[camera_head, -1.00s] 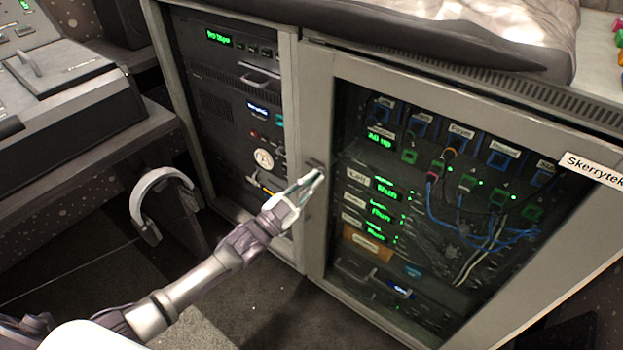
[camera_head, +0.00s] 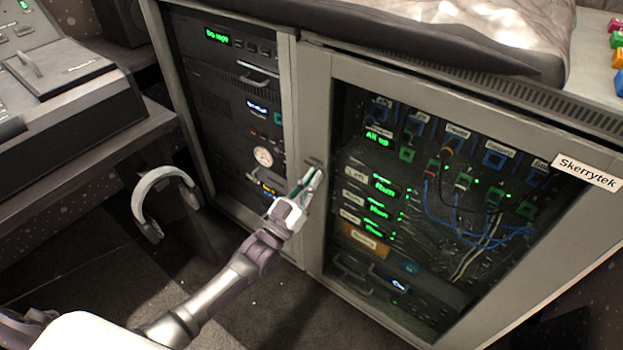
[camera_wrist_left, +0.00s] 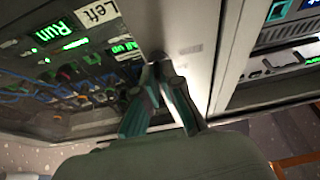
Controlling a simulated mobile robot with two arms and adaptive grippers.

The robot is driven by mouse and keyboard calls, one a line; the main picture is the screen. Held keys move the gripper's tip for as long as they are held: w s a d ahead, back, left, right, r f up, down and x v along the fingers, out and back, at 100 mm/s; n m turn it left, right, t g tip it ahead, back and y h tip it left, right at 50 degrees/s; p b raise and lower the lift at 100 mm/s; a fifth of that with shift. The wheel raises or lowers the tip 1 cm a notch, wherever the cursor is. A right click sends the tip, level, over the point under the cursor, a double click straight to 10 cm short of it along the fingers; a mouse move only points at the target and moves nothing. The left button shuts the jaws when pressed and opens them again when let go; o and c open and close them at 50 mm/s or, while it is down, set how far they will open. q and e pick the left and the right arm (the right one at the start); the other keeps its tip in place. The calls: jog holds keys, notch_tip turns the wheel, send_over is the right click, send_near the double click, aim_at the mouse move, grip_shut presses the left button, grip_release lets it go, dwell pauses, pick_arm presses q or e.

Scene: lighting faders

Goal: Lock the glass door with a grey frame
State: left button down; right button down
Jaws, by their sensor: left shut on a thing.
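The glass door with a grey frame (camera_head: 312,225) covers the right bay of the rack cabinet. Its left edge looks flush with the cabinet post. A small dark lock part (camera_head: 315,162) shows on its left stile. My left gripper (camera_head: 312,178) is at that stile, just below the dark part, with its teal-grey fingers pointing up and into the frame. In the left wrist view the fingertips (camera_wrist_left: 155,68) come together against the grey stile (camera_wrist_left: 185,40). They are shut on a small lock piece, which the fingertips hide. My right gripper is not in view.
Rack units with green displays (camera_head: 378,137) and cables show behind the glass. An open rack bay (camera_head: 230,100) stands to the left. Headphones (camera_head: 140,205) hang beside the desk (camera_head: 75,165). A cushion (camera_head: 450,45) lies on the cabinet top. Floor is free before the cabinet.

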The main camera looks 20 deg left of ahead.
pick_arm(q)
jog(key=c, duration=1.3)
grip_release()
jog(key=shift+s, duration=0.1)
jog(key=v, duration=1.2)
jog(key=shift+f, duration=0.15)
